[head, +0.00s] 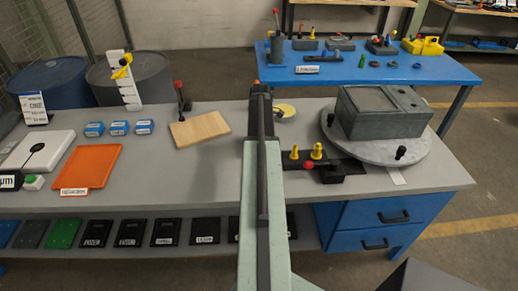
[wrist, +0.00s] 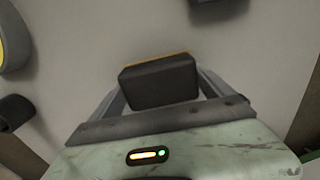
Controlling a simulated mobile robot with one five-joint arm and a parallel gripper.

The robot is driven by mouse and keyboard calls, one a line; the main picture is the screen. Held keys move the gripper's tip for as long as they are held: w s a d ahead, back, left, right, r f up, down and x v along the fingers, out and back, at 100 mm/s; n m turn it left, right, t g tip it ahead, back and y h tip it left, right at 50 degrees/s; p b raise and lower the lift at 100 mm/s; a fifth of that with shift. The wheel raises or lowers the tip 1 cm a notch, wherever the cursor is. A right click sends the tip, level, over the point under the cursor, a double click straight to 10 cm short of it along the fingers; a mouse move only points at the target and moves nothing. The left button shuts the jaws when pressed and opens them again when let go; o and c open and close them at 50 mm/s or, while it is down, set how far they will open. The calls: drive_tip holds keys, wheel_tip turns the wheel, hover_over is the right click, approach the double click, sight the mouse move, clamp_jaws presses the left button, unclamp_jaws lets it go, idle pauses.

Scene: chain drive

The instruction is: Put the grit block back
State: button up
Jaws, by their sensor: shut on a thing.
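The grit block (wrist: 158,84) is a dark grey block with a thin orange-yellow layer along its far edge. It sits between the two fingers of my gripper (wrist: 160,78) in the wrist view. My gripper is shut on it, over the grey bench top. In the head view my arm points away from me over the middle of the bench. Its end (head: 259,90) is near the bench's back edge, and a small orange spot shows there. The arm hides most of the block in that view. I cannot tell how high the block is above the bench.
A wooden board (head: 200,129) lies left of my arm, with a red-knobbed lever (head: 181,97) behind it. A yellow-topped disc (head: 285,111) is close on the right. A turntable (head: 345,141) bears a grey box (head: 382,112). An orange tray (head: 90,166) lies left.

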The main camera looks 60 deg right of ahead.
drive_tip(key=shift+f, duration=0.25)
drive_tip(key=o, duration=1)
drive_tip(key=shift+r, duration=0.1)
drive_tip(key=shift+o, duration=0.2)
wheel_tip(320, 180, up, 12)
drive_tip(key=p, duration=1.2)
drive_tip(key=shift+r, duration=0.15)
